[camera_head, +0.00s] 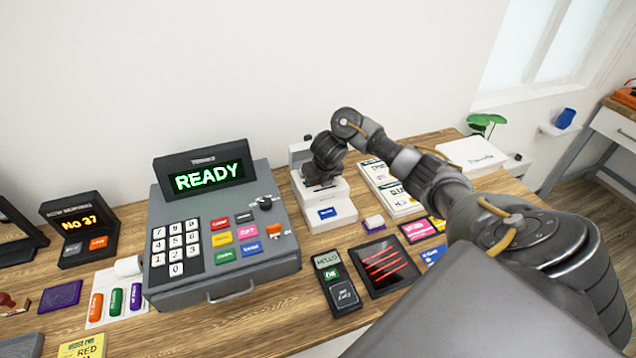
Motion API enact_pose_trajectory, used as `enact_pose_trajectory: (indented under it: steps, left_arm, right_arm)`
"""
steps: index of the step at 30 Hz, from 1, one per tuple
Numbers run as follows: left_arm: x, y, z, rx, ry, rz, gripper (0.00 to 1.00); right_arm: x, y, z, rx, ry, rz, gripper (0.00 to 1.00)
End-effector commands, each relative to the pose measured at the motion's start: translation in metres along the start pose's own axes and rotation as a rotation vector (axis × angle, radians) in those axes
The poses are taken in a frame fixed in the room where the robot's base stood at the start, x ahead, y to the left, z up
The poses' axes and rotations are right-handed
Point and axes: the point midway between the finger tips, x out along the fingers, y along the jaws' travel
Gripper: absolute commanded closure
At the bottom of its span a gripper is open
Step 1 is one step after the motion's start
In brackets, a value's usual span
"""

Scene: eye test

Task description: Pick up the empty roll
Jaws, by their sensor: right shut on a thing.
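My right gripper (320,184) reaches in from the right and points down into the top of the white receipt printer (328,212). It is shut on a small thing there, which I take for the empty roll. The roll is hidden by the jaws and the printer, so its look and how it sits cannot be told. The printer has a blue label on its front, and its raised back part stands behind the gripper. My left gripper is not in view.
A grey cash register (225,240) reading READY stands left of the printer. A white roll (128,266) lies at its left side. A small white and purple item (374,223), a card terminal (338,284) and a black tray (384,266) lie in front. My arm covers the right side.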

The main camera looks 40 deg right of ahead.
Motion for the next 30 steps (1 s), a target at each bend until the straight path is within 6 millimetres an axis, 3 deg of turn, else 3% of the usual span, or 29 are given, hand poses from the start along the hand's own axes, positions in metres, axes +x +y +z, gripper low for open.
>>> enact_pose_trajectory:
  steps: [8,14,24,30]
  left_arm:
    - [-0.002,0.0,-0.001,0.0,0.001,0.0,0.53]
    - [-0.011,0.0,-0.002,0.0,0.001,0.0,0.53]
    - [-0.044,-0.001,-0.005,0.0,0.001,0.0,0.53]
    - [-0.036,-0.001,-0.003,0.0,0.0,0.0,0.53]
  right_arm:
    - [-0.006,0.0,0.003,0.0,-0.003,-0.001,0.71]
    - [-0.028,-0.001,0.013,-0.002,-0.005,-0.002,0.71]
    - [-0.11,-0.033,-0.002,-0.003,-0.004,-0.005,0.71]
    - [-0.136,-0.058,-0.035,-0.001,-0.001,-0.002,0.71]
